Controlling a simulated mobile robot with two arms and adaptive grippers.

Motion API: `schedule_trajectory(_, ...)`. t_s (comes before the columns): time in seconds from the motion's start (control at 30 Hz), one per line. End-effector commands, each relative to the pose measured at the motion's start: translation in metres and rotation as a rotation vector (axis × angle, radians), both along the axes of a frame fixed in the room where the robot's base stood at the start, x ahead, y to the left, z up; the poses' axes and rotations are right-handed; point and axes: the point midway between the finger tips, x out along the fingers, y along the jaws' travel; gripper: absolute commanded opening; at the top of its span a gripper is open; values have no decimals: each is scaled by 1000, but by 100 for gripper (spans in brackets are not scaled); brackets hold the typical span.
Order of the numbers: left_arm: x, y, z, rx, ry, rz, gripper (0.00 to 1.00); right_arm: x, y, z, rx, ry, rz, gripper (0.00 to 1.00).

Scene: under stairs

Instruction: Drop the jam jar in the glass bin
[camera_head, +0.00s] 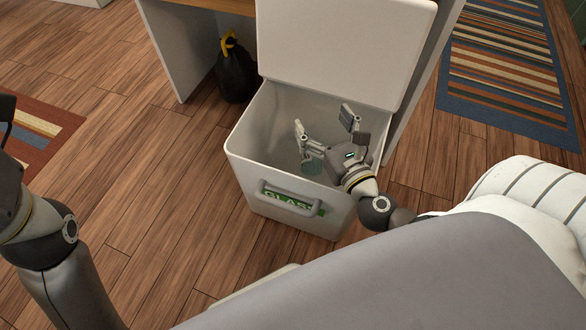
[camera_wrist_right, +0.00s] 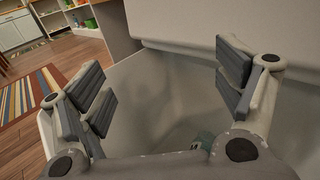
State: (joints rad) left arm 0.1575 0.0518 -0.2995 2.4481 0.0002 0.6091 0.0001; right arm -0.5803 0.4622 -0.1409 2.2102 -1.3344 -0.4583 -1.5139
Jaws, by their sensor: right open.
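The white glass bin (camera_head: 240,165) stands on the floor with its lid (camera_head: 340,45) raised and a green "GLASS" label on its front. My right gripper (camera_head: 324,120) is open over the bin's opening, fingers apart with nothing between them. In the right wrist view my right gripper (camera_wrist_right: 165,85) also shows wide open. A small greenish glass object, apparently the jam jar (camera_head: 312,165), shows inside the bin below the gripper, partly hidden. A bit of it shows in the right wrist view (camera_wrist_right: 205,140). My left gripper (camera_head: 6,120) is mostly cut off at the left edge.
A black bag with a yellow tie (camera_head: 236,70) stands behind the bin's left side, by a white panel (camera_head: 180,50). A striped rug (camera_head: 505,70) lies at the right, another (camera_head: 40,130) at the left. A white cushioned thing (camera_head: 530,195) is at the right. Wooden floor left of the bin is clear.

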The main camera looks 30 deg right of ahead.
Motion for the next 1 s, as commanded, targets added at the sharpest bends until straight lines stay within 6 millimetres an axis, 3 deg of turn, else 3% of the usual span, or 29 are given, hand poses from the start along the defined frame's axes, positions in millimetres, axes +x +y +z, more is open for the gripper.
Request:
schedule_trajectory(0.53,0,0,0,-1,-2,0,71,-81,6,-1,-3,4,-1,88)
schedule_trajectory(0.73,0,0,0,-1,-2,0,71,-94,7,1,0,0,-2,88)
schedule_trajectory(1.0,0,0,0,-1,-2,0,71,-96,8,1,0,-2,-1,88)
